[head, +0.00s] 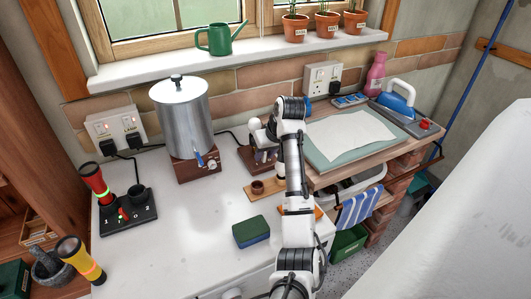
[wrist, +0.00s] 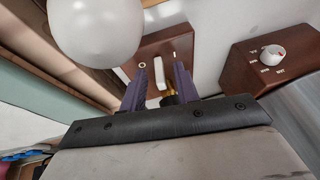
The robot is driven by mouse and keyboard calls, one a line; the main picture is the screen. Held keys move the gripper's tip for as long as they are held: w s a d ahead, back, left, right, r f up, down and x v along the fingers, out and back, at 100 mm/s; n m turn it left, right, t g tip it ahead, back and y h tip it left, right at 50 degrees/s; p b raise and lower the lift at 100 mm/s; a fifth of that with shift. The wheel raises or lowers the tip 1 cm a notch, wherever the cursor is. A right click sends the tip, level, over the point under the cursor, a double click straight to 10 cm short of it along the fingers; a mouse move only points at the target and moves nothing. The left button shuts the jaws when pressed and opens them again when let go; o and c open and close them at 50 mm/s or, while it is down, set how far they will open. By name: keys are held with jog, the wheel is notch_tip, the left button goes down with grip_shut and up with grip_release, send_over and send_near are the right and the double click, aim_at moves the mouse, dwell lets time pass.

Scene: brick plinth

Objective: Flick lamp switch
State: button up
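The lamp shows in the wrist view as a white globe (wrist: 95,28) beside a dark wooden base (wrist: 172,42). A small white switch (wrist: 153,82) is on that base. In the head view the lamp's brown base (head: 247,158) stands right of the steel pot, and my arm and gripper partly cover the lamp. My gripper (wrist: 159,64) is open, its two dark fingers parted with the switch showing between them. Nothing is held. I cannot tell whether a finger touches the switch or base.
A steel pot (head: 184,115) stands on a wooden box with a white knob (wrist: 272,54), close by. A small wooden stand (head: 262,189) and a green-blue sponge (head: 251,231) lie in front.

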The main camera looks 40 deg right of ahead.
jog(key=v, duration=1.3)
jog(key=shift+s+r, duration=0.15)
jog(key=shift+r, duration=0.2)
